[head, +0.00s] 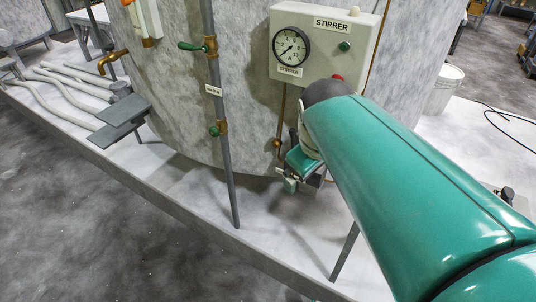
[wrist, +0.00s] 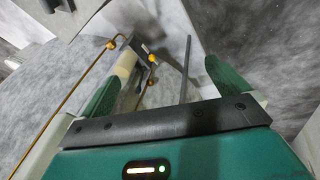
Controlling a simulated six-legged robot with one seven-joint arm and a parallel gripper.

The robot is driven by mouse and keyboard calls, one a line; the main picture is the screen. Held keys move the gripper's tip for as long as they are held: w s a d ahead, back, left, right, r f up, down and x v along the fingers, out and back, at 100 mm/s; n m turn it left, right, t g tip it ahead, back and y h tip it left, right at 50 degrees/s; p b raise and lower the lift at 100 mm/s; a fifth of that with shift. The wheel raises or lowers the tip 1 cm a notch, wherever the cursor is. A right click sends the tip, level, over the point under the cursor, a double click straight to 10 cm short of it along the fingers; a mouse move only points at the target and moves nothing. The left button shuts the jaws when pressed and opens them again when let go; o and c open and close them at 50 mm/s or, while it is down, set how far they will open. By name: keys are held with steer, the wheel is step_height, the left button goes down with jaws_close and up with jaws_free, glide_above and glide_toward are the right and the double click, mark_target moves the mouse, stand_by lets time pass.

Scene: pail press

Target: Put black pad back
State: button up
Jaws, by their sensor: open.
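I cannot make out a thing that is surely the black pad. Two dark grey flat plates (head: 122,109) stand at the left on the pale platform, far from my gripper. My gripper (head: 293,182) is low in front of the tank, under the stirrer box, and is partly hidden by my green arm. In the wrist view my gripper (wrist: 168,75) has its two green-padded fingers wide apart. I see nothing clasped between them.
A grey tank (head: 165,110) stands on the platform. A grey upright pipe (head: 223,150) with green-handled valves runs in front of it. The stirrer box (head: 335,52) carries a gauge. A white pail (head: 443,90) is at the right. Pale hoses (head: 55,100) lie at the left.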

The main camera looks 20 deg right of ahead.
steer(key=s+a+f+m+t+y, duration=0.1)
steer(key=s+a+m, duration=0.3)
steer(key=s+a, duration=0.1)
steer(key=shift+s+a+t+y, duration=0.2)
steer(key=shift+a+t+y, duration=0.2)
steer(key=shift+a, duration=0.5)
steer(key=shift+f, duration=0.1)
